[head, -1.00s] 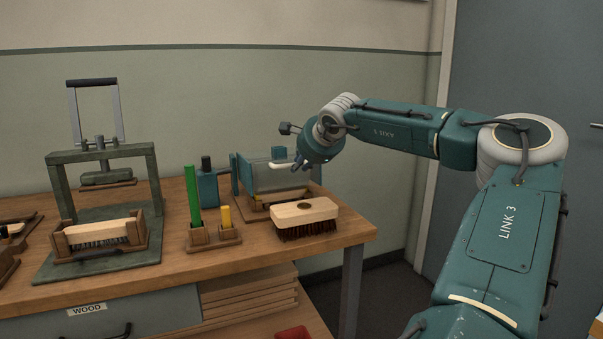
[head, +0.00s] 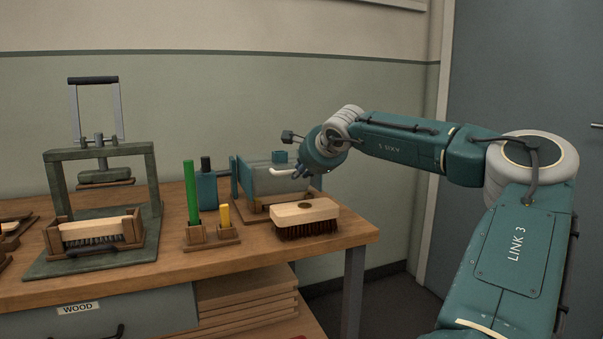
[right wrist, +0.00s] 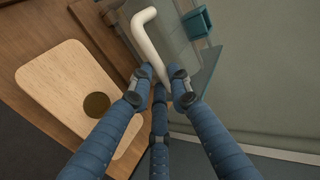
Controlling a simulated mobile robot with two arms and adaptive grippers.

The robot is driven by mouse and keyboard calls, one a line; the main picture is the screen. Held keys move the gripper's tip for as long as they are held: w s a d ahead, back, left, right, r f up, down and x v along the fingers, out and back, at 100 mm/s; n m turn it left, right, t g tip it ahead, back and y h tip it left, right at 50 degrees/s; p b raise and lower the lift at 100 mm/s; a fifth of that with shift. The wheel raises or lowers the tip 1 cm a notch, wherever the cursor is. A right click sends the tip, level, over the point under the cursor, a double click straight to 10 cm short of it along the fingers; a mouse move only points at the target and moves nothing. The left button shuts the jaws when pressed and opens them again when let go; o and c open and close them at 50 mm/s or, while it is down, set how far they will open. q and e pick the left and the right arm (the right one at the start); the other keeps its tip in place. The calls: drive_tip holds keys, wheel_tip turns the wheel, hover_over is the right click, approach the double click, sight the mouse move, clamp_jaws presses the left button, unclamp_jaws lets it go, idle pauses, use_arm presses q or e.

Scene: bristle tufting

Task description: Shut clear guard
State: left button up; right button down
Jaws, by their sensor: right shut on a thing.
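The clear guard (head: 280,182) is a see-through panel on the teal machine at the back right of the bench. It also shows in the right wrist view (right wrist: 176,38). A white bent handle (right wrist: 149,38) sticks out from it. My right gripper (head: 303,172) is at the guard's right end. In the right wrist view its blue fingers (right wrist: 158,92) are shut on the lower part of the handle. The fingers hide part of the handle. The guard's lower edge sits close to the machine's base in the head view. My left gripper is not in view.
A wooden-backed brush (head: 304,211) lies just in front of the machine. Green (head: 191,190) and yellow (head: 225,216) sticks stand in wooden holders to the left. A press (head: 100,150) with another brush stands further left. The bench ends just right of the brush.

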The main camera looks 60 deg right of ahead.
sight(302, 182)
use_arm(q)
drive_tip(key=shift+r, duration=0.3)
use_arm(e)
drive_tip(key=f, duration=0.3)
drive_tip(key=shift+s+a+g, duration=0.1)
drive_tip(key=shift+a+g, duration=0.2)
drive_tip(key=shift+a, duration=0.05)
drive_tip(key=c, duration=1.6)
unclamp_jaws()
drive_tip(key=shift+s, duration=0.1)
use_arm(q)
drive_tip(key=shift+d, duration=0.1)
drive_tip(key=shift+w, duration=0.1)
use_arm(e)
drive_tip(key=shift+r, duration=0.1)
drive_tip(key=shift+s+a+r, duration=0.1)
drive_tip(key=v, duration=1.2)
drive_tip(key=shift+d+r, duration=0.3)
drive_tip(key=shift+d, duration=0.05)
